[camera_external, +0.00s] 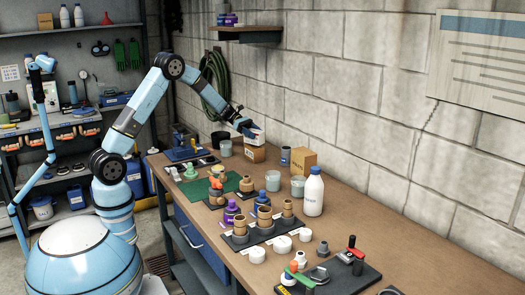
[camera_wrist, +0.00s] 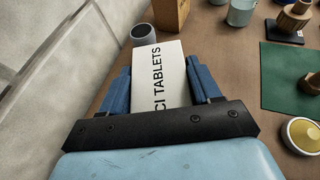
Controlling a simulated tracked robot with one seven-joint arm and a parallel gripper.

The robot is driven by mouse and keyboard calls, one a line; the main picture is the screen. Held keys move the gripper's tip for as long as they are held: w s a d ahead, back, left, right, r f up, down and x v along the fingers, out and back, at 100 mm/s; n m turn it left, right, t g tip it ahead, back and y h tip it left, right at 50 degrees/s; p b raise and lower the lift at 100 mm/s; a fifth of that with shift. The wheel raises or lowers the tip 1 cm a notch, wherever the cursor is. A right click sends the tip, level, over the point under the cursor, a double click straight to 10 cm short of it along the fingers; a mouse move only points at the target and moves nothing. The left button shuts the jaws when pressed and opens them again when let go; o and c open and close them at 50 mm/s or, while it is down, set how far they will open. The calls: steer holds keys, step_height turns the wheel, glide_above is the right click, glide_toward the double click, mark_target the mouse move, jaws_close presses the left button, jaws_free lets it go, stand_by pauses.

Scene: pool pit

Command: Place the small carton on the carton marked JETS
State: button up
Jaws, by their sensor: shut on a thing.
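My gripper (camera_external: 247,128) is shut on a small white carton (camera_external: 257,137). In the wrist view the carton (camera_wrist: 162,78) lies between the blue fingers and shows the letters "CI TABLETS". In the external view it is right above a brown carton (camera_external: 255,154) near the wall; I cannot tell whether they touch. A second brown carton (camera_external: 303,163) stands further right with print too small to read. I cannot read which carton is marked JETS. A brown carton (camera_wrist: 171,14) also shows at the top of the wrist view.
A dark can (camera_external: 285,156) stands between the two brown cartons. A green mat (camera_external: 222,185) with items is nearer the front. A white bottle (camera_external: 313,193) stands further right. The wall runs close behind.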

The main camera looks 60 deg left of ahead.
steer(key=shift+f, duration=0.7)
steer(key=o, duration=1.1)
